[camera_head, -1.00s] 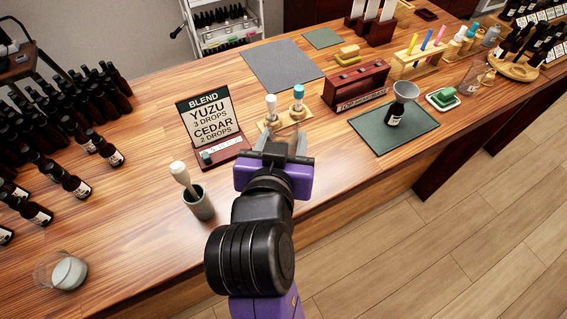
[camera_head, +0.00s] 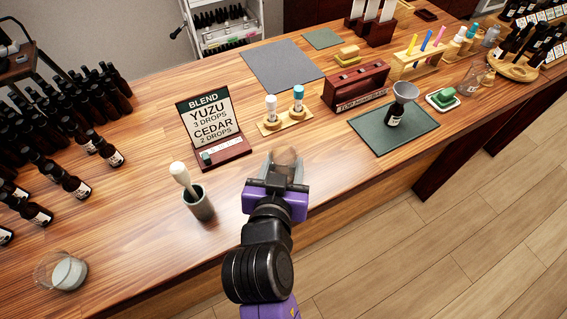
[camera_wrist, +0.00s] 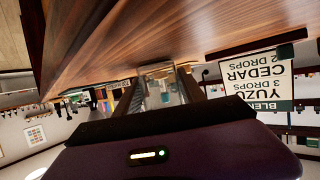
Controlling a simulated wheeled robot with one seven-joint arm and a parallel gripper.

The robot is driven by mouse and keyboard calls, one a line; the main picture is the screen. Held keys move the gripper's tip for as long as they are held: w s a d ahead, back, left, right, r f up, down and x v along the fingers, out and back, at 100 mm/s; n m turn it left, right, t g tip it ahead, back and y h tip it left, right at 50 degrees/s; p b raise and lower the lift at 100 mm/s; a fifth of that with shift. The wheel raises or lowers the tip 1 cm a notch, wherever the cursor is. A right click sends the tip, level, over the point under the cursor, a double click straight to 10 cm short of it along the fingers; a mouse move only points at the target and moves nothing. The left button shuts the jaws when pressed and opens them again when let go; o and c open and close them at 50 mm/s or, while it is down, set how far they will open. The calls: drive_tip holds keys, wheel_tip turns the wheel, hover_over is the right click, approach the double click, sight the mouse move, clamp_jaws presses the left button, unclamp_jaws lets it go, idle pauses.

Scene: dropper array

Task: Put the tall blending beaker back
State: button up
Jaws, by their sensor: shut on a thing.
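My gripper (camera_head: 283,164) is shut on a clear glass vessel that appears to be the tall blending beaker (camera_head: 286,156). It is see-through and hard to outline in the head view. In the wrist view, the glass beaker (camera_wrist: 161,86) shows between the two fingers. The gripper is over the front part of the wooden counter, right of the mortar and in front of the dropper stand. I cannot tell whether the beaker touches the counter.
A grey mortar with pestle (camera_head: 200,203) stands to the left, and the blend sign (camera_head: 210,125) behind it. A dropper stand (camera_head: 284,122) is behind my gripper. A bottle with a funnel (camera_head: 396,112) stands on a green mat (camera_head: 425,135). A glass dish (camera_head: 62,272) sits far left.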

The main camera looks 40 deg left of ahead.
drive_tip(key=shift+f, duration=0.2)
drive_tip(key=o, duration=1.4)
drive_tip(key=shift+o, duration=0.2)
drive_tip(key=shift+r, duration=0.25)
drive_tip(key=b+v, duration=0.1)
drive_tip(key=v, duration=1.1)
drive_tip(key=shift+f, duration=0.1)
